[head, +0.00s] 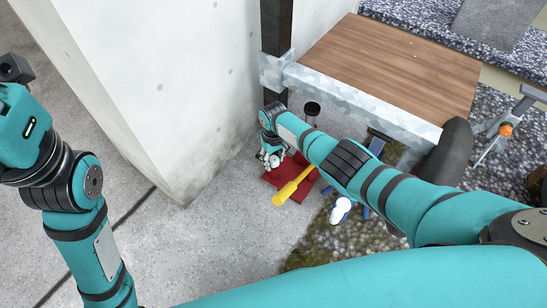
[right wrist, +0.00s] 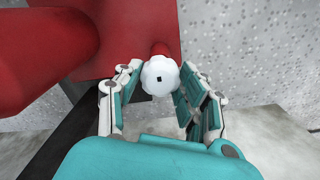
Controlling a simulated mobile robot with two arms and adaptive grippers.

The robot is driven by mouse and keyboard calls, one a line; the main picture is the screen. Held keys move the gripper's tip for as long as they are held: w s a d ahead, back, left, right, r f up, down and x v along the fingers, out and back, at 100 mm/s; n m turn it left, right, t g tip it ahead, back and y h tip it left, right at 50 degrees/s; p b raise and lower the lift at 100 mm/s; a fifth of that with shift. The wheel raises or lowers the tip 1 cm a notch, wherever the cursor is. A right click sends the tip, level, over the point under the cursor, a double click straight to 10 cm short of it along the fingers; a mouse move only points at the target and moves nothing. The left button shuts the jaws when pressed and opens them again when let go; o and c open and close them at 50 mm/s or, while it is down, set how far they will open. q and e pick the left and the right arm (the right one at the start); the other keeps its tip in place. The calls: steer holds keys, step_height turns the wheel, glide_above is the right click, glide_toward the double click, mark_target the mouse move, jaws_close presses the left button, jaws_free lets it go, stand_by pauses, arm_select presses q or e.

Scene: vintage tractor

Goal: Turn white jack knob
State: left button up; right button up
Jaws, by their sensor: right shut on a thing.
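The white jack knob (right wrist: 160,77) is a round white piece with a small dark square in its middle, on the end of a red jack (right wrist: 110,20). In the right wrist view it sits between the two fingers of my right gripper (right wrist: 158,88), which is shut on it. In the head view my right gripper (head: 272,158) is low by the red jack (head: 300,192), and the knob is hard to make out there. Of my left side, the arm shows at the left edge of the head view; its gripper fingers cannot be seen.
A concrete wall corner (head: 180,90) stands left of the jack. A wooden-topped bench with a metal edge (head: 390,60) is above right. A yellow handle (head: 293,187) lies across the jack. A blue and white object (head: 342,209) is close by on the right. Open floor (head: 190,240) lies in front.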

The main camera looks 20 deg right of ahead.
mark_target(273, 159)
stand_by(0.4)
steer(key=o, duration=1.1)
steer(key=shift+o, duration=0.2)
step_height(273, 159, up, 12)
steer(key=shift+a, duration=0.1)
